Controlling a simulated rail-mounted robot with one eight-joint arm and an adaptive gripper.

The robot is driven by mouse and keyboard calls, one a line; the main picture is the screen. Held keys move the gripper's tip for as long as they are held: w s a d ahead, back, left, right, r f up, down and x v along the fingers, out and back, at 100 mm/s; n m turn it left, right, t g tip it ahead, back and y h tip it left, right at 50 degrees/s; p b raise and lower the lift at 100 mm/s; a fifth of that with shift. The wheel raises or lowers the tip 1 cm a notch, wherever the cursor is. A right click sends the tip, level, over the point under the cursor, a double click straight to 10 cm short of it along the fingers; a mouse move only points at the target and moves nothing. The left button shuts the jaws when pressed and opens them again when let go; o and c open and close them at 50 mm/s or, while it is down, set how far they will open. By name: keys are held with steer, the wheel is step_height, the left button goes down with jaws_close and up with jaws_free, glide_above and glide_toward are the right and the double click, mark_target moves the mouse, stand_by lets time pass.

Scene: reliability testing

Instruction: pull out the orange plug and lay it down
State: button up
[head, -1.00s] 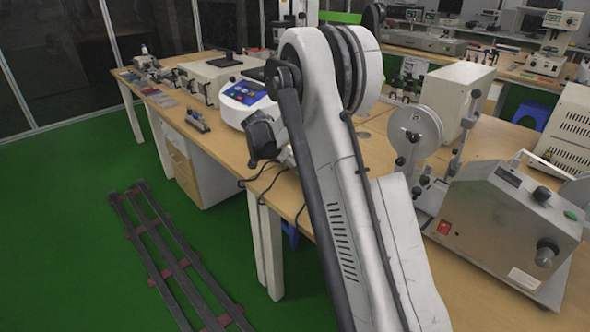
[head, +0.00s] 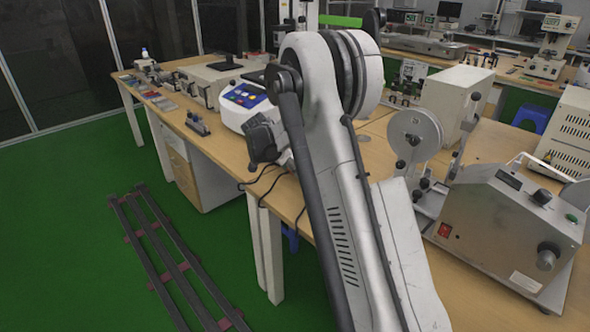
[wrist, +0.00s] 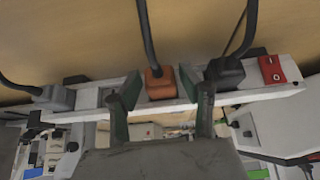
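The orange plug (wrist: 160,84) sits in a white power strip (wrist: 288,90) in the wrist view, with a dark cable rising from it. My gripper (wrist: 159,94) is open, with one green-padded finger on each side of the plug. Gaps show between the fingers and the plug, so it does not look gripped. In the head view my arm covers the middle, and I cannot make out the plug there.
A grey plug (wrist: 58,97) sits at the strip's left, a black plug (wrist: 225,72) close right of my right finger, and a red switch (wrist: 271,69) at the right end. Cables hang nearby. In the head view, a metal instrument (head: 505,235) stands on the bench at right.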

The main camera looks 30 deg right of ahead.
jaws_close()
steer(key=shift+a, duration=0.2)
steer(key=shift+s+a, duration=0.15)
steer(key=shift+a, duration=0.5)
steer(key=shift+s+a+b, duration=0.2)
steer(key=shift+a+b, duration=0.05)
steer(key=shift+a, duration=0.6)
steer(key=shift+s+a+b, duration=0.2)
steer(key=shift+a, duration=0.65)
